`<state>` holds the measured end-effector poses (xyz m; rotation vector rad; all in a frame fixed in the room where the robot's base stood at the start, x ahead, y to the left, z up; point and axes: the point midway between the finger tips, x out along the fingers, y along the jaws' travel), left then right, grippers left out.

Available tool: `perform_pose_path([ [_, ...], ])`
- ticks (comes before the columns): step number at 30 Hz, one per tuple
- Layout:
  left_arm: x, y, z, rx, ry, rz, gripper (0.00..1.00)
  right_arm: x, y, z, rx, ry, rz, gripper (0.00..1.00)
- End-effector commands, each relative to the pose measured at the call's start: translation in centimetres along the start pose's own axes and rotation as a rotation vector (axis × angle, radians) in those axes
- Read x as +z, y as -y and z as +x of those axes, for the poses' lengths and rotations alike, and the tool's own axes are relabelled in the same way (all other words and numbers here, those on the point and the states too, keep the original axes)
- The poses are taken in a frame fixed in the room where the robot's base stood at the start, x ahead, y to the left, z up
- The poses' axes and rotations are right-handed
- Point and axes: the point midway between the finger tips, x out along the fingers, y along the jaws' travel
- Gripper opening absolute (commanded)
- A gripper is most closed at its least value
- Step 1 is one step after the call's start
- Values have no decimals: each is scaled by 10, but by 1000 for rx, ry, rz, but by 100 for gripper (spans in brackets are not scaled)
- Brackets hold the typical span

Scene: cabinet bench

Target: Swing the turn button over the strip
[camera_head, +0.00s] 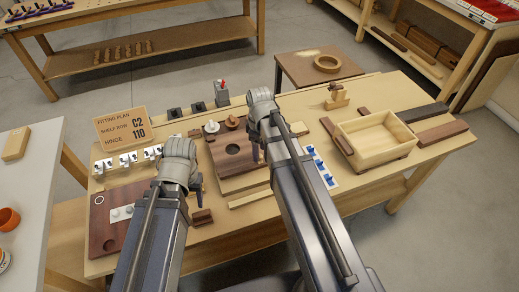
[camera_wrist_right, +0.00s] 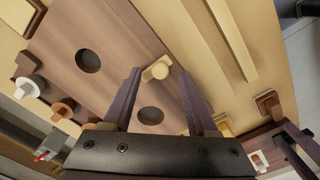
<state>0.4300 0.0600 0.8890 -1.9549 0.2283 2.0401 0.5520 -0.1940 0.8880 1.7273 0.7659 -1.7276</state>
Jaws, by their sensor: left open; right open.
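The turn button (camera_wrist_right: 157,70) is a small pale wooden piece with a round knob at the edge of the brown board (camera_wrist_right: 110,35), in the right wrist view. My right gripper (camera_wrist_right: 158,76) is open, its dark fingers on either side of the button; contact cannot be told. In the head view my right gripper (camera_head: 259,148) is over the right side of the board (camera_head: 221,168), and the button is hidden there. A pale strip (camera_wrist_right: 231,40) lies apart from the board; it also shows in the head view (camera_head: 250,199). My left gripper (camera_head: 197,188) is open left of the board.
A small brown block (camera_head: 202,217) lies by the left gripper. White and orange knobs stand at the board's far edge. A row of blue pieces (camera_head: 318,164) and a wooden tray (camera_head: 374,156) are to the right. A fitting plan sign (camera_head: 120,125) stands at left.

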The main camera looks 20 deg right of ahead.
Motion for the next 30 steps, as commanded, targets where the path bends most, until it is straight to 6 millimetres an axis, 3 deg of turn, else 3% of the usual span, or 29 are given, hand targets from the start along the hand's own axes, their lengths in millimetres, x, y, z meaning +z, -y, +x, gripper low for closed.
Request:
perform_pose_path([
  [1, 1, 1, -12, 0, 0, 0, 57, 0, 0, -12, 0, 0, 0, 59],
  [12, 3, 5, -57, 0, 0, 0, 57, 0, 0, -57, 0, 0, 0, 59],
  [30, 4, 6, -60, 0, 0, 0, 57, 0, 0, -60, 0, 0, 0, 59],
])
